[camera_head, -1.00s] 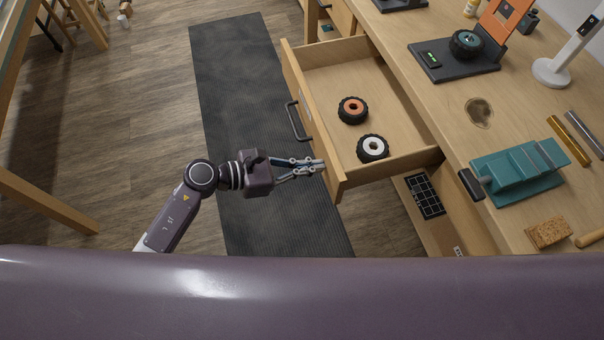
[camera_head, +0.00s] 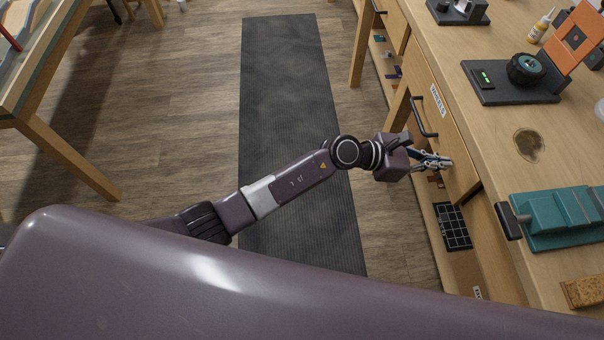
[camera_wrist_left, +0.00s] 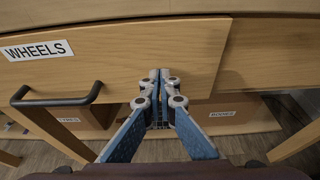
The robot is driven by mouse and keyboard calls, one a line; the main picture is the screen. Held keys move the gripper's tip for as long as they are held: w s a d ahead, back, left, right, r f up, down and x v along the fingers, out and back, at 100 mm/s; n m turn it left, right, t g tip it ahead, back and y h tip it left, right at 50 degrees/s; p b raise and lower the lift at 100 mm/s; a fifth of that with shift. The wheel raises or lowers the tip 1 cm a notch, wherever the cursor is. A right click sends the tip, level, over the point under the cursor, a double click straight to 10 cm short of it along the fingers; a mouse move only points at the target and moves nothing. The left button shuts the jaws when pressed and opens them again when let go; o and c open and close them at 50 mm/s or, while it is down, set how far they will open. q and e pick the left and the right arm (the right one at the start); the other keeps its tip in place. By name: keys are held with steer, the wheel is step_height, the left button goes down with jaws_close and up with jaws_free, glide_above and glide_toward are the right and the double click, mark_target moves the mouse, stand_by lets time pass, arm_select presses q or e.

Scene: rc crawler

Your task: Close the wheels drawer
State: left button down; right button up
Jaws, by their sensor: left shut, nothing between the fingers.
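The wheels drawer (camera_head: 455,140) is in the workbench's front, with its face at or very near the bench front; I cannot tell if a small gap is left. No drawer inside shows, and the wheels seen in it earlier are hidden. Its WHEELS label (camera_wrist_left: 37,50) and dark handle (camera_wrist_left: 58,97) show at the left in the left wrist view. My left gripper (camera_head: 447,162) is shut and empty, its fingertips at the drawer face, right of the handle in the wrist view (camera_wrist_left: 160,74). They look to be touching the face. My right gripper is not in view.
On the bench top are a teal vise (camera_head: 560,218), a dark stand with a wheel (camera_head: 510,82) and a cork block (camera_head: 585,291). A lower shelf (camera_head: 465,265) with a black grid tray (camera_head: 453,227) lies under the drawer. The floor mat (camera_head: 285,90) is clear.

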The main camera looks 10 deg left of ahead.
arm_select(q)
steer(key=shift+w+d+r, duration=0.15)
steer(key=shift+w+d, duration=0.05)
steer(key=shift+d, duration=0.5)
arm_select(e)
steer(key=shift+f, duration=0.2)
arm_select(q)
steer(key=shift+r, duration=0.15)
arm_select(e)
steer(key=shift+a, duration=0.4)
